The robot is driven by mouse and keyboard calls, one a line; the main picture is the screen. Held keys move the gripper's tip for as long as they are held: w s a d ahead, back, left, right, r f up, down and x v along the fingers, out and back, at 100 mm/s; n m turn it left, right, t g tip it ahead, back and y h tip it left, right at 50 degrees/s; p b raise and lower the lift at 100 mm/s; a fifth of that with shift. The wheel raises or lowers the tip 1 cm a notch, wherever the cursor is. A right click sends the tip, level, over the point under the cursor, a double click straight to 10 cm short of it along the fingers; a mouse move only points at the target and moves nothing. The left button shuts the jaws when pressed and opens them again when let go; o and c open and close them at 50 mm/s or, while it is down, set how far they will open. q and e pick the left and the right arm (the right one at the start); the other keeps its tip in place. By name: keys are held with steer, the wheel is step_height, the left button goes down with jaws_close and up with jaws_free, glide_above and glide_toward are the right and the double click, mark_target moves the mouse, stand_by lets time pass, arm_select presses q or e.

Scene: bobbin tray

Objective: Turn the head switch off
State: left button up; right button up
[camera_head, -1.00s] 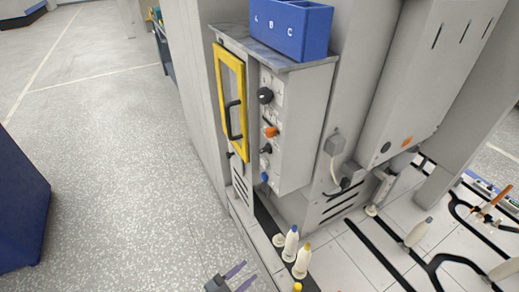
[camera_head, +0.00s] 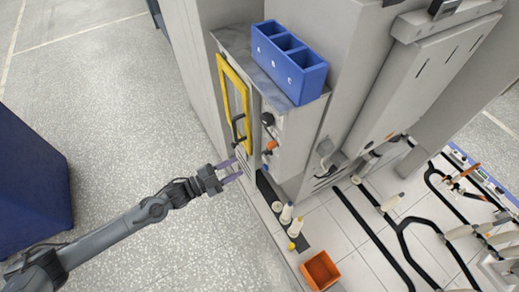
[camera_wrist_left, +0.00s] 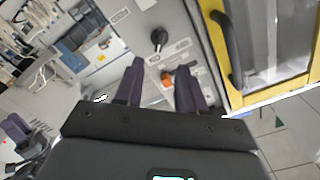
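The control panel (camera_head: 294,130) on the grey cabinet carries a black knob (camera_head: 267,118) and an orange switch (camera_head: 271,146) below it. Their labels are too small to read, so I cannot tell which is the head switch. In the left wrist view the black knob (camera_wrist_left: 158,38) is beyond the fingertips, and the orange switch (camera_wrist_left: 167,78) shows between the two purple fingers. My left gripper (camera_head: 235,170) is open and empty, low in front of the cabinet, apart from the switches. It also shows in the left wrist view (camera_wrist_left: 160,75). My right gripper is out of view.
A yellow-framed door (camera_head: 222,105) with a dark handle (camera_head: 237,130) is beside the panel. A blue bin (camera_head: 290,62) sits on the cabinet top. Bobbins (camera_head: 286,213) and an orange box (camera_head: 320,271) are low at the front.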

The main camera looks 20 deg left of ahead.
mark_target(263, 154)
arm_select(q)
steer(key=b+x, duration=0.1)
steer(key=x, duration=0.9)
steer(key=shift+w+d, duration=0.1)
steer(key=shift+w, duration=0.05)
steer(key=shift+c, duration=0.3)
jaws_close()
